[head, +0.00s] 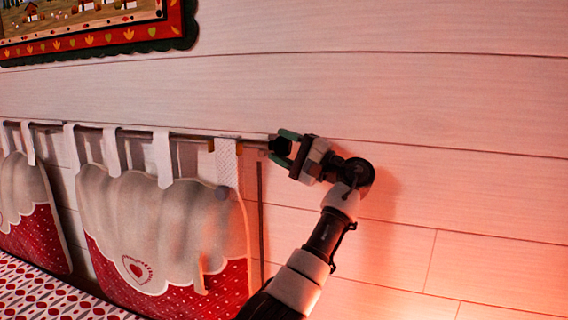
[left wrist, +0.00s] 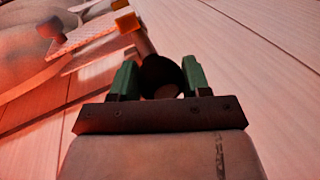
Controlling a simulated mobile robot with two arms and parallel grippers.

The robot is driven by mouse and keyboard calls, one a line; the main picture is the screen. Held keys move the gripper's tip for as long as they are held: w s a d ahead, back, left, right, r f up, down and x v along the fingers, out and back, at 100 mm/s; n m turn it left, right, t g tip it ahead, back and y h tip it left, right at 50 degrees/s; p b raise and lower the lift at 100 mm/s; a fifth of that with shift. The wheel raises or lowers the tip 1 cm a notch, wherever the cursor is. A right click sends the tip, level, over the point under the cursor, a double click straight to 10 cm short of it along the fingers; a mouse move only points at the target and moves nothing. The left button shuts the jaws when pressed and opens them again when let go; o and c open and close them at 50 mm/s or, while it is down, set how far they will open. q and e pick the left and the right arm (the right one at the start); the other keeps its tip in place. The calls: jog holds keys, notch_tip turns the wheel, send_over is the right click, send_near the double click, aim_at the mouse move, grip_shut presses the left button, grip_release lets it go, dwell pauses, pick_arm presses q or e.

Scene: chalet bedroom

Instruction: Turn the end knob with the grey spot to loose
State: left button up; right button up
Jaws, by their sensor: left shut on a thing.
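The dark round end knob (left wrist: 160,72) sits at the end of the rod, between the two green fingers of my left gripper (left wrist: 160,82) in the left wrist view. A paler patch shows low on the knob's near face; its colour is hard to tell in the red light. In the head view my left gripper (head: 282,146) is shut on the knob at the right end of the thin rod (head: 188,136), which runs along the wall. The fingers hide much of the knob there. My right gripper is in neither view.
Red and white cushions (head: 160,225) hang from the rod by white straps (head: 162,158). A framed picture (head: 95,40) hangs above. The plank wall (head: 450,110) at right is clear.

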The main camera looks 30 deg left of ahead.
aim_at(290, 149)
pick_arm(q)
jog(key=n+g+b, duration=0.1)
jog(key=n+g, duration=0.1)
jog(key=n, duration=0.1)
jog(key=shift+f+n+b, duration=0.1)
jog(key=shift+n+b, duration=0.2)
jog(key=shift+n, duration=0.1)
jog(key=shift+n+g+h+b, duration=0.45)
jog(key=shift+n+g, duration=0.25)
jog(key=shift+n, duration=1.3)
jog(key=o, duration=0.9)
jog(key=shift+d, duration=0.1)
jog(key=b+v, duration=0.1)
jog(key=v, duration=0.6)
jog(key=shift+d+f, duration=0.1)
